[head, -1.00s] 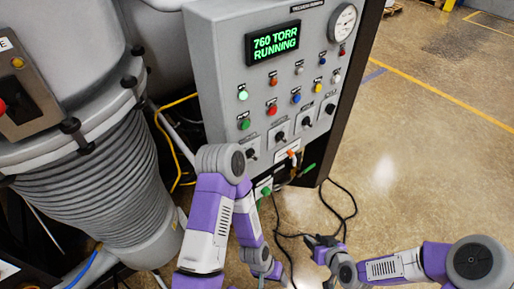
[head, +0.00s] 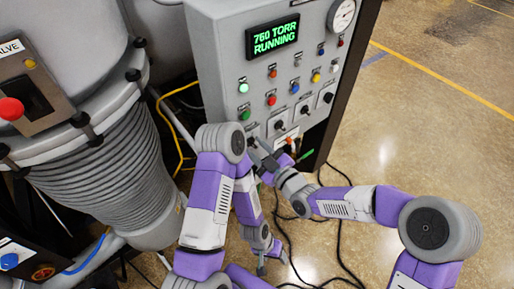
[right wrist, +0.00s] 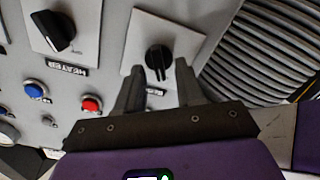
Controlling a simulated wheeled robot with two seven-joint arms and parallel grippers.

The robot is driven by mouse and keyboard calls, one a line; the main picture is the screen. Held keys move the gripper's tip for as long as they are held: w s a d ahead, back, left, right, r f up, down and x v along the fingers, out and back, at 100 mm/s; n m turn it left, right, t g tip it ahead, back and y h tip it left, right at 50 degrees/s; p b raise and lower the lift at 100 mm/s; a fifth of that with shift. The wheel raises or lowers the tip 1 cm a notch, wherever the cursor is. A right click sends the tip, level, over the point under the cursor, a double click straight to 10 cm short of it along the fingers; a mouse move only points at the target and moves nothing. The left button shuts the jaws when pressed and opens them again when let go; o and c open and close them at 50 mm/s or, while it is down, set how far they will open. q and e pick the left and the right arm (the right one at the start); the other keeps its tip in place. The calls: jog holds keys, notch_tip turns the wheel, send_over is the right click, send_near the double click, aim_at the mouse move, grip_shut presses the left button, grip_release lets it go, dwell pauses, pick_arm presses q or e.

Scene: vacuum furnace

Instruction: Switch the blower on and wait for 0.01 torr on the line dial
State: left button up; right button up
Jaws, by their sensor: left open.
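The grey control panel (head: 222,62) carries a green display (head: 273,37) reading 760 TORR, RUNNING. A round white line dial (head: 341,14) sits at its top right; its needle is too small to read. Black knobs run along the lower row. My right gripper (head: 256,153) is at the row's left end. In the right wrist view, its open fingers (right wrist: 159,68) point at a black knob (right wrist: 158,60), which shows between the tips. Finger contact is unclear and the knob's label is mostly hidden. My left gripper (head: 265,262) hangs open and empty, low before the panel.
A second knob (right wrist: 54,30) labelled HEATER is beside it, with a blue button (right wrist: 34,89) and red button (right wrist: 91,103) nearby. The ribbed grey bellows (head: 105,180) stands left of the panel. Black cables (head: 342,235) lie on the floor; the floor at right is open.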

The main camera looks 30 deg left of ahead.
jog(key=shift+w+a, duration=0.1)
jog(key=shift+a, duration=0.05)
jog(key=shift+c, duration=0.4)
grip_shut()
